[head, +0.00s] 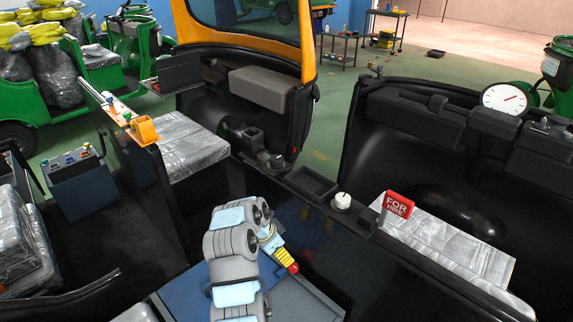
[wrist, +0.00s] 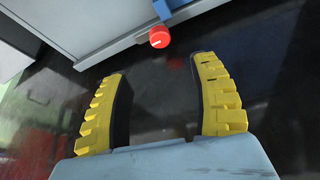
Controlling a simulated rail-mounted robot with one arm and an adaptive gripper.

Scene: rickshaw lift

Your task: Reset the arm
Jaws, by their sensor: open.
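My gripper (wrist: 160,75) shows in the wrist view as two yellow ridged fingers with dark inner pads. The fingers are spread apart with nothing between them. A red knob (wrist: 160,37) with a white mark lies just beyond the fingertips, at the edge of a grey panel (wrist: 100,30). In the head view, my arm is folded low at the centre bottom. The yellow finger part of my gripper (head: 285,257) shows there, close to the red knob (head: 293,268). The far finger is hidden in that view.
A rickshaw body surrounds my arm. A red FOR HIRE sign (head: 398,205), a white knob (head: 342,200) and a round gauge (head: 504,99) stand to the right. A blue box with switches (head: 80,185) is at left. An orange part (head: 144,130) sits on the left ledge.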

